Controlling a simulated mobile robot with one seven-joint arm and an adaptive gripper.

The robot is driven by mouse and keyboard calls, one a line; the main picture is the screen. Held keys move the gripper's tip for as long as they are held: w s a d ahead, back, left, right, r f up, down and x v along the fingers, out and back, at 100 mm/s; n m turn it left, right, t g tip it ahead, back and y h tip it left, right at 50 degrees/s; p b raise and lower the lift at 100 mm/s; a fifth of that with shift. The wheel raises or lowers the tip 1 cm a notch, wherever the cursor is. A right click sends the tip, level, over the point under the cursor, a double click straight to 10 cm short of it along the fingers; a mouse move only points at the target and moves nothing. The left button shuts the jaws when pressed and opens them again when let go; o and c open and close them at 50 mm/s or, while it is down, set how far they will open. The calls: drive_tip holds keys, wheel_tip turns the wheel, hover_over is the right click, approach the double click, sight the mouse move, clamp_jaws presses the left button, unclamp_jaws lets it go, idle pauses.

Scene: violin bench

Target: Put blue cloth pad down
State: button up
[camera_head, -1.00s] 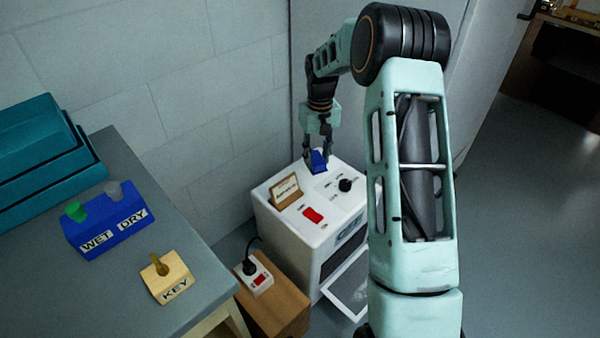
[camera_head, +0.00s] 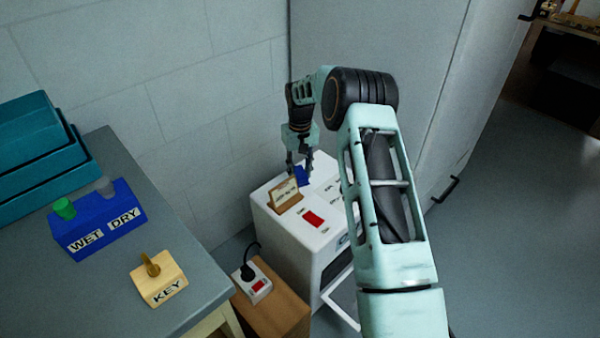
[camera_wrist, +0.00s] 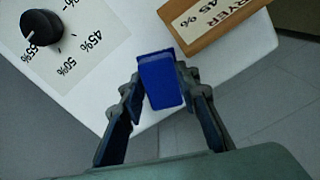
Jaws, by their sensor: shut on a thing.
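The blue cloth pad (camera_wrist: 160,82) is between the fingertips of my gripper (camera_wrist: 162,90) in the wrist view, and the fingers are shut on it. In the head view the pad (camera_head: 301,176) shows as a small blue patch at the tip of my gripper (camera_head: 299,170), over the back of the white box-shaped machine (camera_head: 274,214). In the wrist view the pad is over the edge of the machine's white top (camera_wrist: 133,62). I cannot tell whether it touches the top.
A wooden sign (camera_head: 287,197) stands on the machine close to the pad; it also shows in the wrist view (camera_wrist: 215,22). A black dial (camera_wrist: 42,32) is on the top. A blue WET/DRY holder (camera_head: 100,222) and a KEY block (camera_head: 158,277) stand on the left bench (camera_head: 205,290).

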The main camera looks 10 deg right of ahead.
sight(300, 173)
drive_tip(key=o, duration=0.6)
drive_tip(key=shift+f, duration=0.15)
drive_tip(key=o, duration=0.4)
wheel_tip(300, 173, up, 12)
drive_tip(key=p, duration=0.3)
drive_tip(key=shift+r, duration=0.2)
